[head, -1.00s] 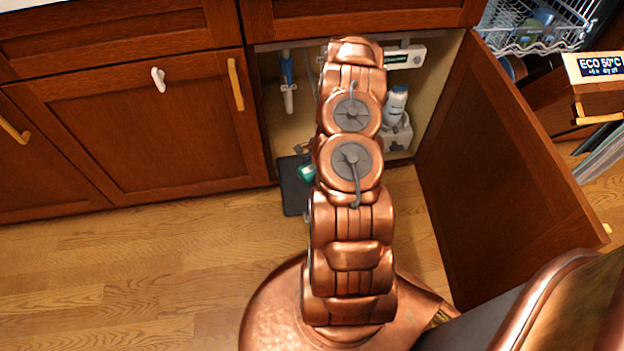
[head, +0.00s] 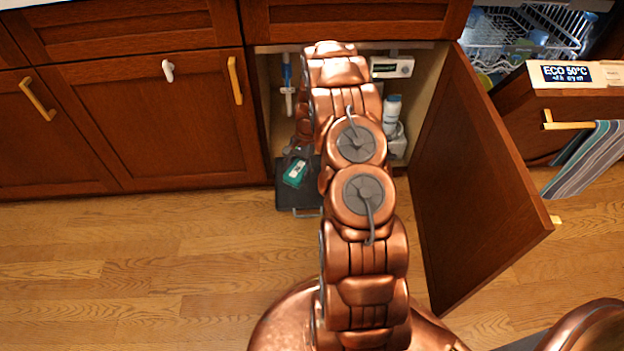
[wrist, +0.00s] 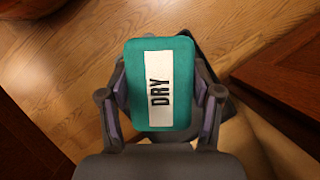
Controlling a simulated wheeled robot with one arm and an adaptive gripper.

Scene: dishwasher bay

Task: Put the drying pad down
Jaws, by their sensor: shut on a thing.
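The drying pad is a teal block with a white "DRY" label. It fills the middle of the wrist view (wrist: 133,105) between the two fingers of my gripper (wrist: 160,92), which is shut on its sides. In the head view the pad (head: 295,173) shows left of my arm, at the open cabinet's front, over a dark flat tray (head: 288,202). The tray juts out of the cabinet and has a thin handle. In the wrist view the tray (wrist: 212,62) shows behind the pad's right side. I cannot tell whether pad and tray touch. My arm hides part of the tray.
The open cabinet door (head: 475,190) stands to the right of my arm. White bottles (head: 392,120) and a blue-and-white hanging item (head: 288,85) are inside the cabinet. A dishwasher rack (head: 525,35) is at the upper right. The wood floor (head: 150,260) at left is clear.

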